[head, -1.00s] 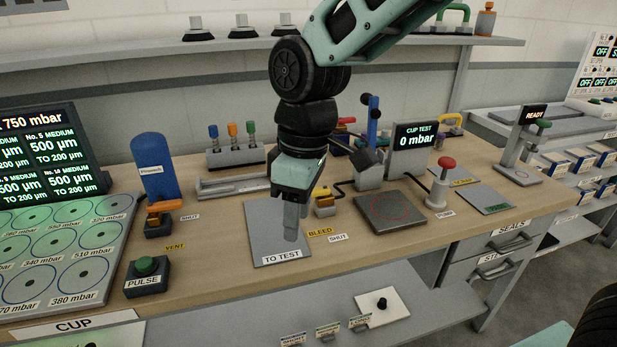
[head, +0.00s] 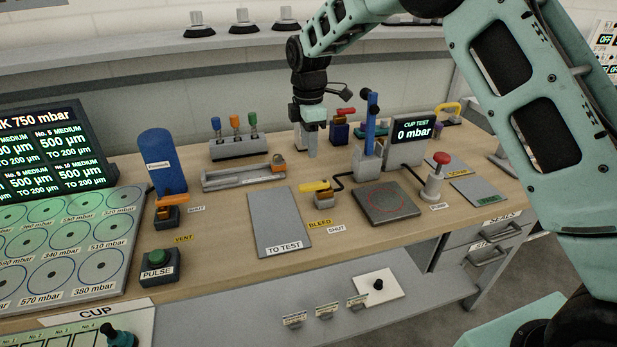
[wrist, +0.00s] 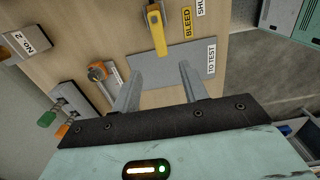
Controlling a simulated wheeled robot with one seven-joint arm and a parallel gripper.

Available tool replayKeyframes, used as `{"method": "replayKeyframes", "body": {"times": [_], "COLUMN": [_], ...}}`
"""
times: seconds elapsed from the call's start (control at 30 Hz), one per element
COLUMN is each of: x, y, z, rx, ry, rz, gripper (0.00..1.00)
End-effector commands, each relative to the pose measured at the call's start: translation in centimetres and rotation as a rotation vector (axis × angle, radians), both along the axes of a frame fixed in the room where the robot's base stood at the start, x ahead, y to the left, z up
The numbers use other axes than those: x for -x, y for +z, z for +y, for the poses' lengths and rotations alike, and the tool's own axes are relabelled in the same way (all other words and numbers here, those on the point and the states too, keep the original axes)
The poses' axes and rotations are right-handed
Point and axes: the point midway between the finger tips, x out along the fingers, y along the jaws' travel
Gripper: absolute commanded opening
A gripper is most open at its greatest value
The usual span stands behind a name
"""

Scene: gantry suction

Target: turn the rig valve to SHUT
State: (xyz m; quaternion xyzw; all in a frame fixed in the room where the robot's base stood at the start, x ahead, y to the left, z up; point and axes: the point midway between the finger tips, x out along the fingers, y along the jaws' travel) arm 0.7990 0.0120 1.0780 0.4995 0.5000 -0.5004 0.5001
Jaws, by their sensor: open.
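The rig valve (head: 322,197) has a yellow lever on a small orange-and-grey body, on the bench left of the dark square plate. Its lever points left in the head view, to the side of the BLEED label (head: 320,224) rather than the SHUT label (head: 336,229). My gripper (head: 311,152) hangs behind the valve, fingers down, apart from it. In the wrist view my gripper (wrist: 158,88) is open with nothing between its fingers. The yellow lever (wrist: 155,28) shows beyond the fingertips there, with the BLEED label (wrist: 188,22) to its right.
The blue lever stand (head: 369,150) and CUP TEST display (head: 411,145) stand right of my gripper. The TO TEST plate (head: 278,222) is bare. Another valve (head: 170,207) has an orange lever.

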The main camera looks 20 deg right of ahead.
Motion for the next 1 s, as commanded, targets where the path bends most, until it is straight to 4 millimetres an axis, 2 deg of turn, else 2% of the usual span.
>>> {"method": "replayKeyframes", "body": {"times": [0.3,0.5,0.7,1.0], "x": [0.2,0.1,0.1,0.0], "y": [-6.6,-9.9,-11.6,-11.9], "z": [0.0,0.1,0.1,0.1], "rx": [0.001,0.000,-0.001,-0.002], "ry": [0.000,-0.001,0.000,-0.001], "rz": [0.004,0.002,0.000,-0.001], "gripper": [0.44,0.44,0.44,0.44]}}
